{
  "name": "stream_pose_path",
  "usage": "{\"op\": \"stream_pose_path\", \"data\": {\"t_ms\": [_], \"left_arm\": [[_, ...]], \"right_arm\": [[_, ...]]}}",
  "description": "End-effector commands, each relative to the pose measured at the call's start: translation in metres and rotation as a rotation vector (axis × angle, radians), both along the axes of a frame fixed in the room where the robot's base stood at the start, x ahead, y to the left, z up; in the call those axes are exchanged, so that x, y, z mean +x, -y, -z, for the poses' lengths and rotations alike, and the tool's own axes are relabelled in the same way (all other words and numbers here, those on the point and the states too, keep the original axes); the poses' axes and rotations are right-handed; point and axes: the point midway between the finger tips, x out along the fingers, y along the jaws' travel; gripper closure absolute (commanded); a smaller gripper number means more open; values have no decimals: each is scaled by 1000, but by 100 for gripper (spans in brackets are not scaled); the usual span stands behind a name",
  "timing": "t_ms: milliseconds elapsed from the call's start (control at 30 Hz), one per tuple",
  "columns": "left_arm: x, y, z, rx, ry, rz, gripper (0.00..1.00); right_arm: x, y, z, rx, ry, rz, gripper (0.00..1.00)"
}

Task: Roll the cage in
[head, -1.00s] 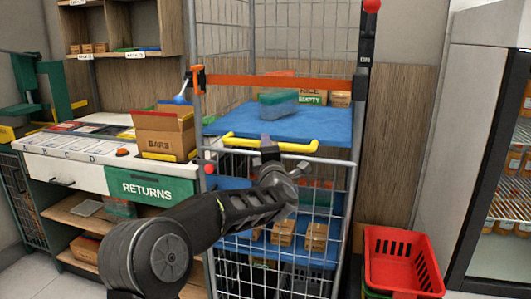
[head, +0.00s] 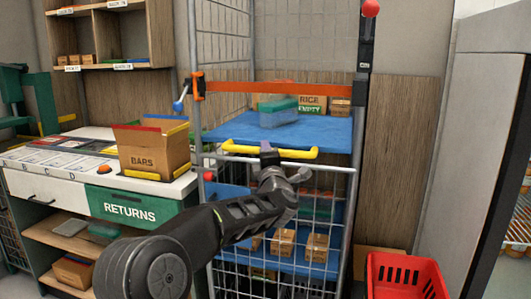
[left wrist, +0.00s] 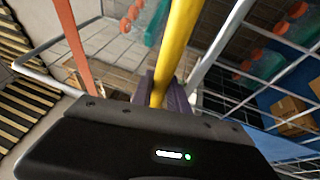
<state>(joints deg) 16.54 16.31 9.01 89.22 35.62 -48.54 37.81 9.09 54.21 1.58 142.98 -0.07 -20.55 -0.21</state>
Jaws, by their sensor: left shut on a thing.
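The roll cage (head: 352,215) stands upright in the middle of the head view, with wire sides, blue shelves and an orange strap (head: 280,88) across its front. A yellow handle bar (head: 240,149) runs across the front below the strap. My left gripper (head: 268,156) is shut on this bar near its middle. In the left wrist view the yellow bar (left wrist: 178,50) runs between the dark fingers. The cage's wheels and base are out of view. My right gripper is not in view.
A counter with a green RETURNS panel (head: 125,207) and a cardboard BARS box (head: 153,150) stands close on the left. A red basket (head: 403,277) is at the lower right, near a tall fridge (head: 462,150). The cage carries a clear tub (head: 278,115) and boxes.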

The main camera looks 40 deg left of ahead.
Motion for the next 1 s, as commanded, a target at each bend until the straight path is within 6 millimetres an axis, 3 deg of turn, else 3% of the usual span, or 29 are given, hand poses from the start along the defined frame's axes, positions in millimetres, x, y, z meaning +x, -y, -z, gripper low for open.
{"op": "stream_pose_path", "data": {"t_ms": [133,167,400,767,1000], "left_arm": [[0,0,-4,3,5,1,100],[0,0,-4,3,5,1,78],[0,0,-3,3,4,1,59],[-4,4,-1,2,4,1,59],[-28,26,5,2,3,3,59]], "right_arm": [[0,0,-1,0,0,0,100],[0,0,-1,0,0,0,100],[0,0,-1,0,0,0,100],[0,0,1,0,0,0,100],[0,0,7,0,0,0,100]]}}
